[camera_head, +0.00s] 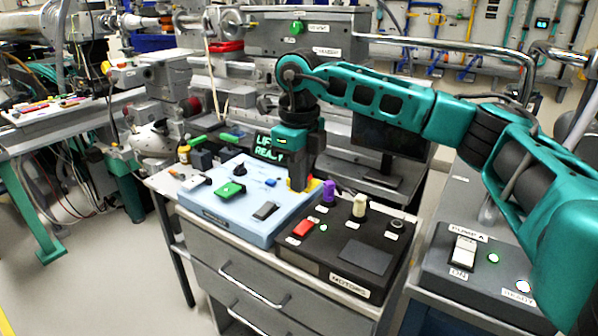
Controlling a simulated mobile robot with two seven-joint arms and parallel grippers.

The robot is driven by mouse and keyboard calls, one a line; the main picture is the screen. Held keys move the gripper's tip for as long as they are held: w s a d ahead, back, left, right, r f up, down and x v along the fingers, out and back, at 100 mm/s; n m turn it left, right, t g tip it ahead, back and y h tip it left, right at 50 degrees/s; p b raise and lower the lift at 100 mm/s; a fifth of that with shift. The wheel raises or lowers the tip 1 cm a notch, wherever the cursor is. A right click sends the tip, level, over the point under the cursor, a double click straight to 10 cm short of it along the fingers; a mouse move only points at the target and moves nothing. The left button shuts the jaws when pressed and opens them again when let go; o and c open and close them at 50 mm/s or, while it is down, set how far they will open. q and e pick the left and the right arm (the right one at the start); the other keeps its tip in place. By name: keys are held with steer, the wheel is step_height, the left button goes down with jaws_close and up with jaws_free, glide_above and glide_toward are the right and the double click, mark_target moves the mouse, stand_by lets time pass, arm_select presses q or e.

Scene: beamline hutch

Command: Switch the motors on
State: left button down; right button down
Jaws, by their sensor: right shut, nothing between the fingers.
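The motors box (362,258) is a black panel labelled MOTORS on the cabinet top. It carries a red rocker switch (303,229), a small green light (323,227), a purple knob (328,191), a cream knob (360,206) and a dark round control (398,223). My right gripper (299,187) points down at the right back part of the light blue panel, beyond the red switch and apart from it. It is shut and empty. It hides part of a red and yellow control behind it. My left gripper is out of view.
The light blue panel (215,212) beside the box holds a green control and a grey rocker. A green-lettered display (269,148) stands behind, partly hidden by my gripper. A PUMP A box (470,288) is at the right, under my arm. Open floor lies left.

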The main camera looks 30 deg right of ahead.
mark_target(299, 230)
step_height(299, 230, down, 9)
steer(key=shift+f+b, duration=0.1)
steer(key=shift+b, duration=0.35)
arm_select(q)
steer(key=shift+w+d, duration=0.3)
arm_select(e)
steer(key=shift+f, duration=0.25)
steer(key=shift+s+a+f, duration=0.1)
steer(key=shift+f, duration=0.15)
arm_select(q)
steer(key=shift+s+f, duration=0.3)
arm_select(e)
steer(key=shift+r, duration=0.1)
steer(key=shift+w+d+r, duration=0.1)
steer(key=shift+w+d, duration=0.1)
steer(key=shift+d, duration=0.2)
steer(key=shift+w+d+r, duration=0.1)
steer(key=shift+w+d, duration=0.05)
steer(key=shift+d, duration=0.25)
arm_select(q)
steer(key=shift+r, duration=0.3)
